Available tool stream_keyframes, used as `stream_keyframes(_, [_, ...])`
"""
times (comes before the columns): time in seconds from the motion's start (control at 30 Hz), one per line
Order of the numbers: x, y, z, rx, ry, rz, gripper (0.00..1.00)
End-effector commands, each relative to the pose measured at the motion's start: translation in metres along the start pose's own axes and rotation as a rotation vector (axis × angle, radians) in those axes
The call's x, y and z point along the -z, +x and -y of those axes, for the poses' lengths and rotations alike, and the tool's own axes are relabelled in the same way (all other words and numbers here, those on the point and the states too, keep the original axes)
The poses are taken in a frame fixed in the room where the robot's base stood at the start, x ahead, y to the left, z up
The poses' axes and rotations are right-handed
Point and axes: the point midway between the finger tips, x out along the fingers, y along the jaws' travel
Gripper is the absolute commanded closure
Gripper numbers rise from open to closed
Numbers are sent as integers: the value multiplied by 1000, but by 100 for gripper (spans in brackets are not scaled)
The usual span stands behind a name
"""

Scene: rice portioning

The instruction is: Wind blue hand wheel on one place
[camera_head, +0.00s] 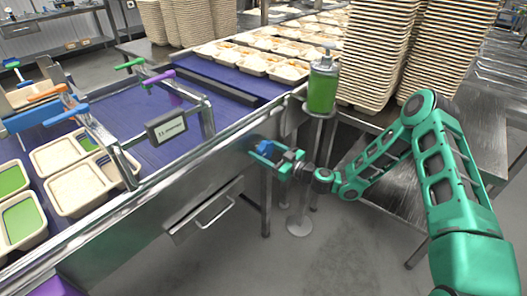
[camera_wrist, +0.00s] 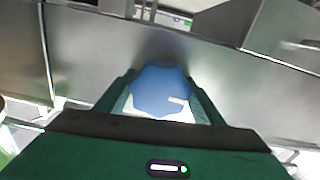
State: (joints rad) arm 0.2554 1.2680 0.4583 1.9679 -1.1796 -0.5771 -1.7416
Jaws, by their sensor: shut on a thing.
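The blue hand wheel (camera_head: 264,147) is on the side of the steel conveyor frame, below its edge. In the wrist view the blue hand wheel (camera_wrist: 158,88) shows as a rounded, lobed disc with a small pale mark at its lower right. My green gripper (camera_head: 268,157) reaches it from the right and is shut on it. In the wrist view my gripper (camera_wrist: 163,96) has one finger on either side of the wheel. The wheel's mounting behind it is hidden.
A drawer handle (camera_head: 215,212) sticks out of the frame, lower left. A stand with a green-filled container (camera_head: 322,92) rises behind my gripper. Stacked trays (camera_head: 383,55) stand on the steel table to the right. The blue belt (camera_head: 165,125) carries trays. The floor below is partly clear.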

Motion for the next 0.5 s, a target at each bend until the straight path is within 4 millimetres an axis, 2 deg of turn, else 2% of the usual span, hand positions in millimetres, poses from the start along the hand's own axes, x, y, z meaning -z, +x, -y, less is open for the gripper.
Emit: stream_keyframes(0.5, [-1,-1,-2,-4,458,0,61])
